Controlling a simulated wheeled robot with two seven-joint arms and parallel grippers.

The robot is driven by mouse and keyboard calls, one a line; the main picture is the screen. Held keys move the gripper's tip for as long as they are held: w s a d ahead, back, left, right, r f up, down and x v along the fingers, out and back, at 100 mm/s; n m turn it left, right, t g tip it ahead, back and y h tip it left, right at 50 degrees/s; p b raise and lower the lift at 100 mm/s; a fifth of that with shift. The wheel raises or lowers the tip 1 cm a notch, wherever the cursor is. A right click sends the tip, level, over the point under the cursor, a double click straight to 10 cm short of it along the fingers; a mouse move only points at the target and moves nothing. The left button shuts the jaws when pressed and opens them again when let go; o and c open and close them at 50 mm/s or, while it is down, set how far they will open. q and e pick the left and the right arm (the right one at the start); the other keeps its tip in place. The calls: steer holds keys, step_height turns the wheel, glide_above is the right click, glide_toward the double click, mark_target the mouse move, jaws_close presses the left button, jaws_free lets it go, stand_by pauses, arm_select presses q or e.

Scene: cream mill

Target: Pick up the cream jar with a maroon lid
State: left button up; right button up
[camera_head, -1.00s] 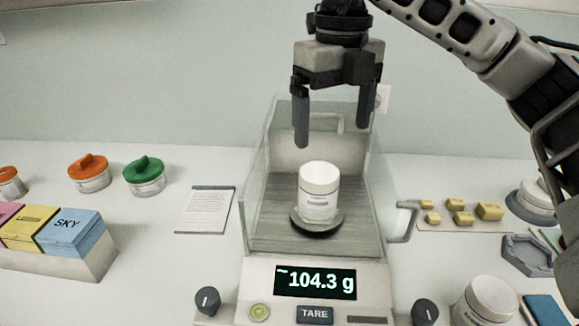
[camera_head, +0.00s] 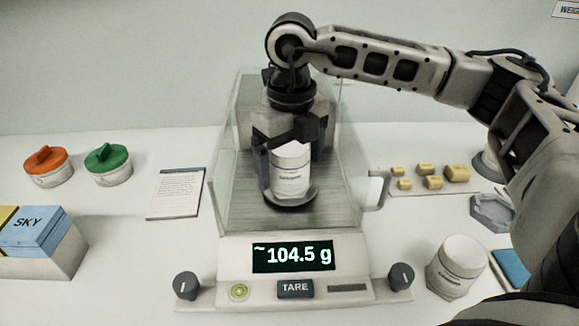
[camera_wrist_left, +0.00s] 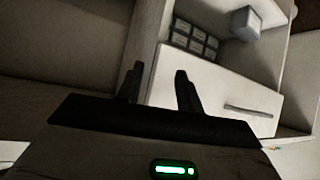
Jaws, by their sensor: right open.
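No maroon lid shows in either view. A white jar (camera_head: 290,175) stands upright on the round dark pan (camera_head: 275,205) inside the glass-walled balance. Its upper part is partly covered by my right gripper (camera_head: 291,172). The right gripper is open, pointing down, with one finger along the jar's left side and the other by its upper right; contact cannot be told. A green-lidded jar (camera_head: 108,165) and an orange-lidded jar (camera_head: 48,167) stand at left. My left gripper (camera_wrist_left: 157,75) shows in the left wrist view with its fingers apart and nothing between them.
The balance display (camera_head: 293,256) reads 104.5 g. Another white jar (camera_head: 457,267) stands at right front, near small yellow blocks (camera_head: 431,182). A card (camera_head: 176,193) and a blue SKY box (camera_head: 38,226) lie left. The left wrist view shows a drawer (camera_wrist_left: 215,92) and shelves.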

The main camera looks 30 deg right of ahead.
steer(key=shift+f, duration=1.35)
steer(key=c, duration=1.2)
steer(key=shift+r, duration=0.1)
